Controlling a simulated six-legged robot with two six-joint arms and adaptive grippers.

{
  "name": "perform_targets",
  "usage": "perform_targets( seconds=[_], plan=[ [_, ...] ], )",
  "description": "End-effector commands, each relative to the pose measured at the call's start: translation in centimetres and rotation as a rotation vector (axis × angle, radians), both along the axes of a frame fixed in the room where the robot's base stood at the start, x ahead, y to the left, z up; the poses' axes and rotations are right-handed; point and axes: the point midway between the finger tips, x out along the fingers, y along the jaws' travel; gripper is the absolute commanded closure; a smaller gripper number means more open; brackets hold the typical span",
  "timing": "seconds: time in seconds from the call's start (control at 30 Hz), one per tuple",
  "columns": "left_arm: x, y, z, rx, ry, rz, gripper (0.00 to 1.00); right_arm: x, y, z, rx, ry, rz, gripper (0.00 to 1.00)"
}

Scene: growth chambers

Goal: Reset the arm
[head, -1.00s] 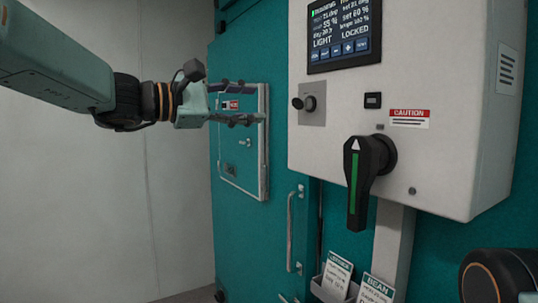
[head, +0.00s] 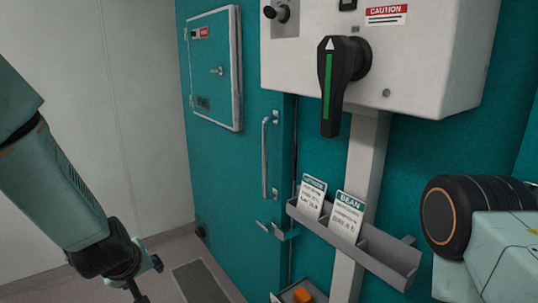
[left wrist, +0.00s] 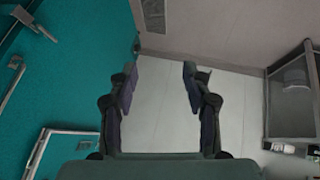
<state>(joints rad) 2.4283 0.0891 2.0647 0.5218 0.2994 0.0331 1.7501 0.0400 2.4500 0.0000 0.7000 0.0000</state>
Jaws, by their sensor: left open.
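My left arm hangs down at the left of the head view, and its gripper (head: 142,286) is at the bottom edge, partly cut off. In the left wrist view the same gripper (left wrist: 160,78) is open, with its two fingers well apart and nothing between them. It is clear of the teal chamber wall. My right arm shows at the right edge of the head view, but its gripper is not in view.
The teal chamber has a small hatch (head: 216,72), shut, and a door handle (head: 265,158). A grey control box (head: 430,60) carries a black rotary handle (head: 330,95) pointing down. A card tray (head: 385,262) sticks out below. A floor grate (head: 198,284) lies at the bottom.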

Motion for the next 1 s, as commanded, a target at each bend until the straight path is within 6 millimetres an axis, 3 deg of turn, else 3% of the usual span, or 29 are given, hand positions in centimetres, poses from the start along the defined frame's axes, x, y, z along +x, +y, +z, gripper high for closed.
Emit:
perform_targets(
  seconds=[0.03,0.2,0.37,0.5,0.6,0.73,0.83,1.0],
  plan=[
    [-2.2,0.0,-3.9,0.053,0.043,-0.058,0.51,0.0,0.0,-1.2,0.0,0.0,0.0,1.0],
    [-9.1,-0.8,-12.6,0.162,0.145,-0.269,0.51,0.0,0.0,-3.2,0.0,0.0,0.0,1.0],
    [-16.7,-2.5,-19.5,0.172,0.255,-0.448,0.51,0.0,0.0,-5.1,0.0,0.0,0.0,1.0],
    [-24.1,-3.8,-24.3,0.129,0.384,-0.558,0.51,0.0,0.0,-6.8,0.0,0.0,0.0,1.0],
    [-29.0,-4.3,-26.9,0.092,0.488,-0.595,0.51,0.0,0.0,-7.8,0.0,0.0,0.0,1.0],
    [-33.3,-4.3,-29.6,0.065,0.583,-0.605,0.51,0.0,0.0,-8.9,0.0,0.0,0.0,1.0],
    [-34.9,-4.3,-30.6,0.056,0.618,-0.606,0.51,0.0,0.0,-9.3,0.0,0.0,0.0,1.0],
    [-35.5,-4.3,-30.7,0.053,0.631,-0.607,0.51,0.0,0.0,-9.2,0.0,0.0,0.0,1.0]
  ],
)
